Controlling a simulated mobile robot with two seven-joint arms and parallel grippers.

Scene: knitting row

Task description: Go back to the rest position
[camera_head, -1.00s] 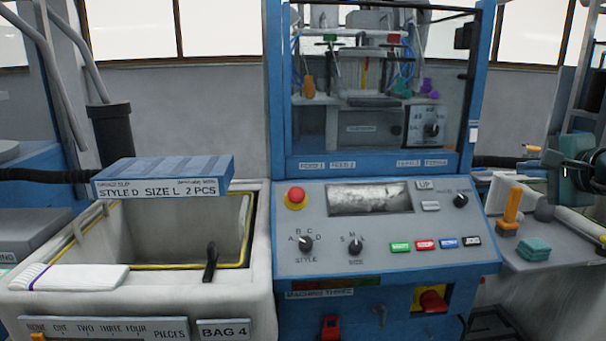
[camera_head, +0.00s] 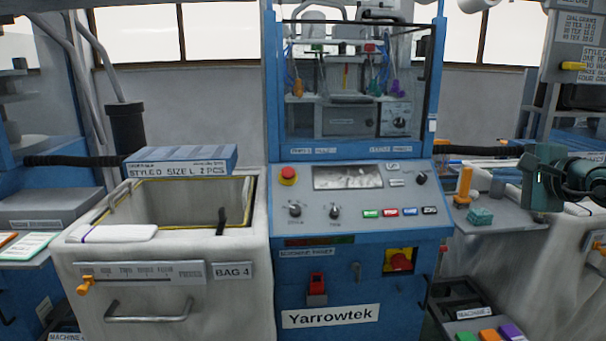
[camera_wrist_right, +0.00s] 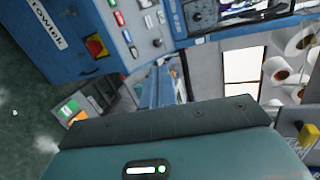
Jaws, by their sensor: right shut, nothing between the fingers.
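My right gripper (camera_head: 533,180) is at the right of the head view, dark green, with its arm coming in from the right edge. It is shut and empty, held in the air in front of the right-hand side table and touching nothing that I can see. In the right wrist view its green housing (camera_wrist_right: 180,150) fills the bottom of the picture, and the fingertips cannot be made out. My left gripper is not in view. The blue knitting machine (camera_head: 355,248) stands in the middle, with its control panel and red stop button (camera_head: 288,174).
A grey bin (camera_head: 180,262) labelled BAG 4 stands left of the machine, with a blue box (camera_head: 182,160) behind its opening and a folded white cloth (camera_head: 113,233) on its rim. A side table (camera_head: 505,220) at right holds a yellow-orange tool (camera_head: 464,187) and a teal block (camera_head: 480,216).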

